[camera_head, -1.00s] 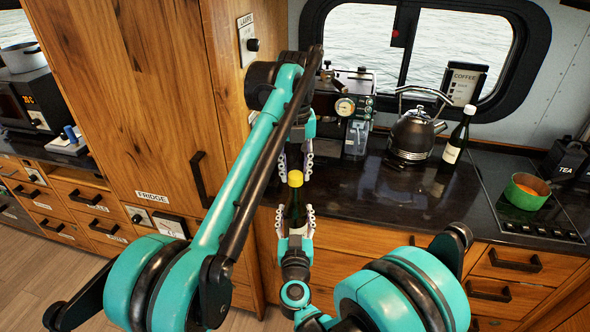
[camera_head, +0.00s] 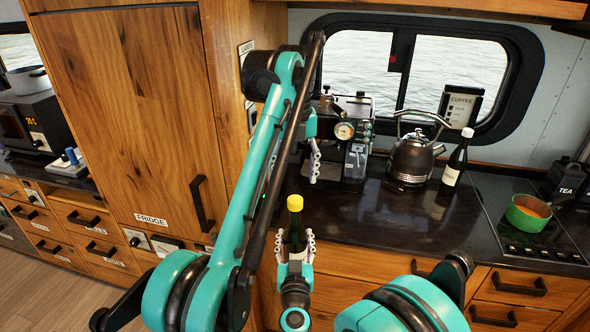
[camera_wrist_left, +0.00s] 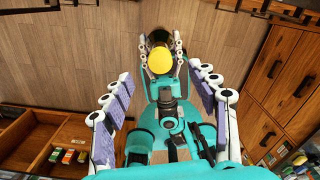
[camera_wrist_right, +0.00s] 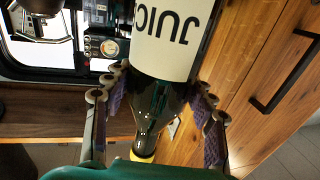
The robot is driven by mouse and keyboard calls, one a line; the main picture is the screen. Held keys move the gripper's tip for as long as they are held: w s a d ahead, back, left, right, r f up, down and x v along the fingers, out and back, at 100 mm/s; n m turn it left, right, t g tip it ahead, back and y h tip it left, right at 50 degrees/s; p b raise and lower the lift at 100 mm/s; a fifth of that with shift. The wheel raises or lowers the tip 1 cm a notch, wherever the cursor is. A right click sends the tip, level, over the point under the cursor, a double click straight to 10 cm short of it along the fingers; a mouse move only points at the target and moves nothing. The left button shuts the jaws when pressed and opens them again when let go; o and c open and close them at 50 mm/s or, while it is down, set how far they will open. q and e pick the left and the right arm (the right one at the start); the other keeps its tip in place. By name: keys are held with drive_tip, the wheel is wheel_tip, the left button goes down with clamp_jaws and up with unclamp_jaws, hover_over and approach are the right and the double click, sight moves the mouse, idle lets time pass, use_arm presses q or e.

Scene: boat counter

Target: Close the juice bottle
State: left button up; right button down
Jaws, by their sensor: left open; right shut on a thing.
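The juice bottle (camera_head: 296,240) is dark, with a yellow cap (camera_head: 295,202) sitting on its mouth. It stands roughly upright, held in the air in front of the counter. My right gripper (camera_head: 295,250) is shut around it from below. In the right wrist view the bottle shows upside down, with its white JUICE label (camera_wrist_right: 170,40) and the cap at the bottom edge. My left gripper (camera_head: 303,166) is open and empty above the cap, with a gap between them. In the left wrist view the yellow cap (camera_wrist_left: 160,61) lies between and beyond its fingers. I cannot tell how tightly the cap sits.
The dark counter (camera_head: 380,225) carries a coffee machine (camera_head: 350,140), a kettle (camera_head: 412,158), another dark bottle (camera_head: 456,160) and a green pot (camera_head: 525,220) on the hob. A tall wooden fridge cabinet (camera_head: 125,120) stands left. The counter's front middle is clear.

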use_arm(q)
drive_tip(key=shift+r, duration=0.65)
drive_tip(key=shift+a+r+n, duration=0.15)
drive_tip(key=shift+a+n, duration=0.2)
drive_tip(key=shift+n, duration=0.25)
drive_tip(key=s+a+f+n+t, duration=0.45)
drive_tip(key=s+a+n, duration=0.45)
drive_tip(key=n, duration=0.8)
drive_tip(key=s+a+f+n+t, duration=0.1)
drive_tip(key=s+a+f+n, duration=0.3)
drive_tip(key=s+f+n, duration=0.3)
drive_tip(key=s+a+f+n+t, duration=0.1)
drive_tip(key=s+a+f+n, duration=0.3)
drive_tip(key=s+f+n, duration=0.4)
wheel_tip(320, 180, down, 6)
drive_tip(key=shift+r+n+t, duration=0.1)
drive_tip(key=shift+n+t, duration=0.25)
drive_tip(key=shift+n, duration=0.45)
